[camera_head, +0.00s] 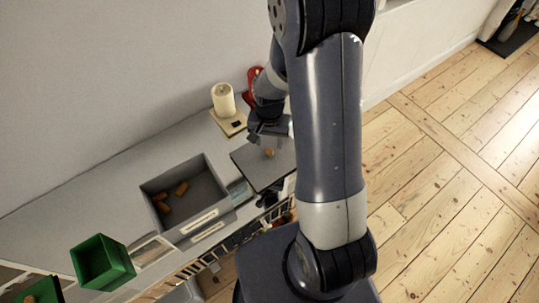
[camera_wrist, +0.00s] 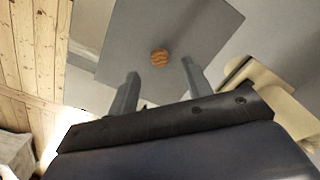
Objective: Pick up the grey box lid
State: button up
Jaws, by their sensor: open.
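The grey box lid (camera_head: 252,167) is a flat square plate with a round wooden knob (camera_head: 269,152). It lies on the grey counter, close to its front edge. In the wrist view the lid (camera_wrist: 195,25) fills the upper middle, with the striped brown knob (camera_wrist: 159,58) facing me. My gripper (camera_head: 268,138) is above the lid near the knob. In the wrist view my gripper (camera_wrist: 160,69) is open, with one finger on each side of the knob and gaps between. Whether the fingertips are down at the knob's height I cannot tell.
An open grey box (camera_head: 150,188) with several brown pieces inside stands left of the lid. A green box (camera_head: 103,262) is at the front left. A cream cylinder on a stand (camera_head: 223,98) and a red object (camera_head: 254,77) are behind the lid.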

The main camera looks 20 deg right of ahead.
aim_at(270, 151)
jog(key=shift+f+p, duration=0.55)
jog(key=shift+f, duration=1.75)
jog(key=shift+c, duration=0.2)
grip_shut()
jog(key=shift+r, duration=0.15)
